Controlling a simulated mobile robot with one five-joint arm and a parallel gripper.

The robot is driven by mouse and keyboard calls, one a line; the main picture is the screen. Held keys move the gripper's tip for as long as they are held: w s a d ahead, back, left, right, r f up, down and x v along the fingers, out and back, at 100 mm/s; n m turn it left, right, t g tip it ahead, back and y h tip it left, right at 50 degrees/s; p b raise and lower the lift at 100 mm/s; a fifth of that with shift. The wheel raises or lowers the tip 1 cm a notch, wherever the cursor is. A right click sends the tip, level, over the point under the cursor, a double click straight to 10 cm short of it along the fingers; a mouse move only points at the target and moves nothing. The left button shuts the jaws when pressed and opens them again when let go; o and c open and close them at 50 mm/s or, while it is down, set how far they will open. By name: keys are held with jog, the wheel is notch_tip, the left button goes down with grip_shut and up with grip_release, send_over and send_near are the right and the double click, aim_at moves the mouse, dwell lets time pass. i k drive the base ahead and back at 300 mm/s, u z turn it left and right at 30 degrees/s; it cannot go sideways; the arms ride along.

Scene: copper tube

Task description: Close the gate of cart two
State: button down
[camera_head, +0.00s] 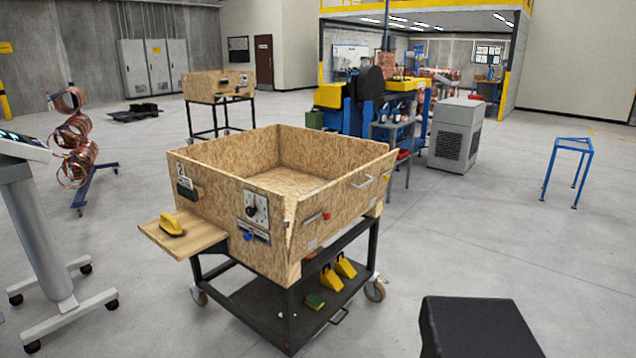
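Cart two is a chipboard box (219,216) on a dark wheeled frame, in the middle of the head view, with a "2" label (184,180) on its left side. Its right-hand front panel, which looks like the gate (345,204), carries a metal handle (361,182) and a red knob (326,216). The panel's edges do not sit flush with the box at the near corner; how far it stands open I cannot tell. My gripper is not in view.
A side shelf (158,236) with a yellow object juts from the cart's left. Yellow items lie on its lower shelf (262,303). A grey stand (42,240) is at left, a blue stool frame (567,165) at right. The floor right of the cart is mostly clear.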

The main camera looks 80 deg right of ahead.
aim_at(344, 197)
jog(key=u, duration=0.65)
jog(key=k, duration=2.8)
jog(key=z, duration=1.1)
jog(key=i, duration=1.25)
jog(key=u, duration=0.1)
